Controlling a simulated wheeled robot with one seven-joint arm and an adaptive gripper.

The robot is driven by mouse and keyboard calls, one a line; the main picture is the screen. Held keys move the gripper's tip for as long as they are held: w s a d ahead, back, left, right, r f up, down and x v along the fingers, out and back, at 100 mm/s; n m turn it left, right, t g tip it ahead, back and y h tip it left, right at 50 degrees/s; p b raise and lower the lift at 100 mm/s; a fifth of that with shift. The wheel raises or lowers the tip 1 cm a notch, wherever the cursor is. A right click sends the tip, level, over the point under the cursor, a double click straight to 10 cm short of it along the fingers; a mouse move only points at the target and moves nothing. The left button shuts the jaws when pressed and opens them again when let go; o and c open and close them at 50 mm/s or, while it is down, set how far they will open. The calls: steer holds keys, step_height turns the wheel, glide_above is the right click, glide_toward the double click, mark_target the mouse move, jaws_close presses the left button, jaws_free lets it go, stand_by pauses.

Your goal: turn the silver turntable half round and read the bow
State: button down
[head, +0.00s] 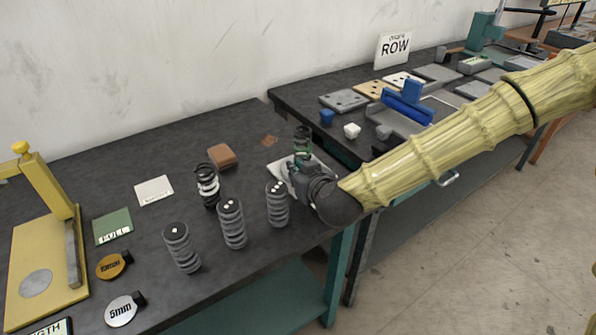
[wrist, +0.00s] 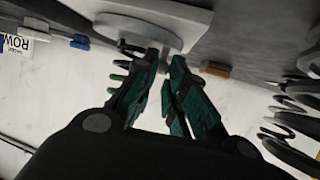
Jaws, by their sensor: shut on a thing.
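The silver turntable is most likely the pale grey disc (wrist: 160,35) on a light plate at the top of the wrist view. In the head view that plate (head: 284,174) shows only in part behind my gripper (head: 301,166). My gripper's green-and-black fingers (wrist: 166,60) are shut at the disc's near edge. The exact part between the fingertips is hidden. I can make out no readable bow in either view.
Several dark coil springs (head: 232,223) stand left of my gripper, and a black-and-white one (head: 207,184) is behind them. A brown block (head: 222,156) lies farther back. A blue tool (head: 408,103) and plates crowd the right bench. A yellow stand (head: 62,195) is far left.

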steer(key=shift+w+d+r, duration=0.1)
steer(key=shift+w+r, duration=0.1)
steer(key=shift+w, duration=0.05)
steer(key=c, duration=1.4)
jaws_free()
steer(key=shift+f, duration=0.1)
steer(key=shift+s, duration=0.1)
steer(key=shift+s, duration=0.15)
steer(key=shift+v, duration=3.6)
